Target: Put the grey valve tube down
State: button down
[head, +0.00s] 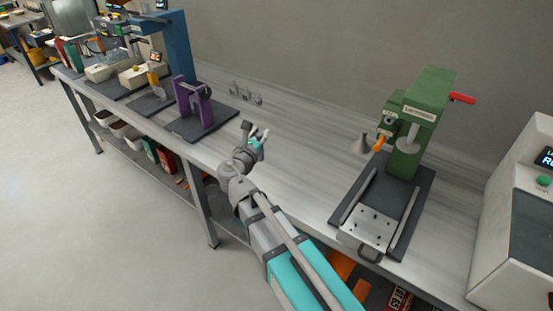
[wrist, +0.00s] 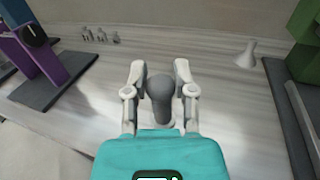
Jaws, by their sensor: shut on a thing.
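My gripper (wrist: 160,85) is shut on the grey valve tube (wrist: 160,92), which has a rounded, darker top and stands about upright between the two fingers in the wrist view. The tube's lower end is partly hidden by the gripper, and I cannot tell whether it touches the bench. In the head view my gripper (head: 258,137) is over the front part of the long grey bench (head: 300,150), between the purple fixture and the green press. The tube is hard to make out there.
A purple fixture (head: 196,105) on a dark plate stands left. Several small grey parts (head: 246,94) stand at the back. A grey cone-shaped piece (head: 363,145) stands beside the green press (head: 412,125) on the right. The bench between them is clear.

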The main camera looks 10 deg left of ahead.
jog(key=w+a+n+g+y, duration=0.1)
jog(key=w+a+n+y, duration=0.4)
jog(key=w+a+y, duration=0.1)
jog(key=shift+w+y, duration=0.6)
jog(key=shift+y, duration=0.7)
jog(key=shift+a, duration=0.1)
jog(key=w+a+f+b, duration=0.6)
jog(key=w+f+b, duration=0.3)
jog(key=w, duration=0.2)
jog(key=shift+w+a, duration=0.2)
jog(key=shift+w, duration=0.05)
jog(key=shift+w+a+f+b, duration=0.15)
jog(key=shift+f+b, duration=0.85)
jog(key=shift+w+a+f+b, duration=0.1)
jog(key=shift+w+f+b, duration=0.05)
jog(key=shift+f+b, duration=0.85)
